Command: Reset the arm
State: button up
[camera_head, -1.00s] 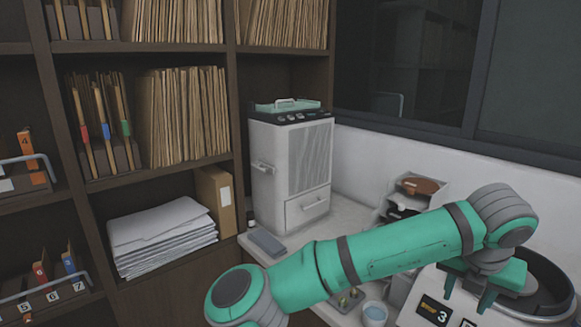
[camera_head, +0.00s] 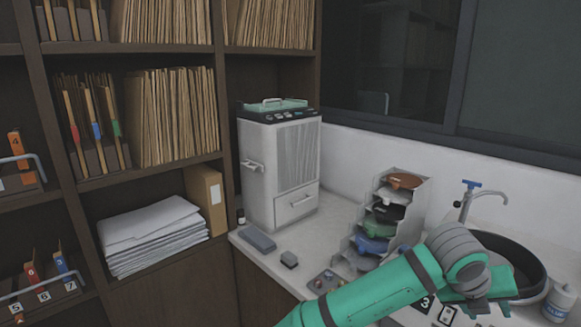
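My teal and grey arm reaches in from the bottom edge of the head view. My gripper (camera_head: 477,311) hangs at its end at the lower right, in front of the black round basin.
A white cabinet machine (camera_head: 283,172) stands on the counter. A rack of coloured discs (camera_head: 383,222), a tap (camera_head: 466,200), the black basin (camera_head: 514,258) and a white bottle (camera_head: 559,302) are near my arm. Shelves with files (camera_head: 172,115) fill the left.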

jog(key=w+a+f+n+t+h, duration=0.1)
jog(key=a+f+n+t+h, duration=0.35)
jog(key=n, duration=0.85)
jog(key=a+f+n+t+h, duration=0.2)
jog(key=a+f+n+t, duration=0.2)
jog(key=f+n+t, duration=0.55)
jog(key=s+a+f+n+y, duration=0.3)
jog(key=a+f+n, duration=0.2)
jog(key=a+n, duration=0.15)
jog(key=s+a+f+n+y, duration=0.3)
jog(key=a+f+n+y, duration=0.15)
jog(key=a, duration=0.25)
jog(key=s+a+f+n+y, duration=0.2)
jog(key=s+a+f+n, duration=0.1)
jog(key=s+a, duration=0.35)
jog(key=s+a+f+n+y, duration=0.3)
jog(key=s+a, duration=0.3)
jog(key=s, duration=0.1)
jog(key=s+a+r, duration=0.1)
jog(key=s+a, duration=0.3)
jog(key=s, duration=0.2)
jog(key=s+a+r+n+y, duration=0.1)
jog(key=s+a, duration=0.3)
jog(key=s, duration=0.3)
jog(key=shift+s+g+y, duration=0.25)
jog(key=shift+g+y, duration=0.05)
jog(key=shift+g, duration=0.1)
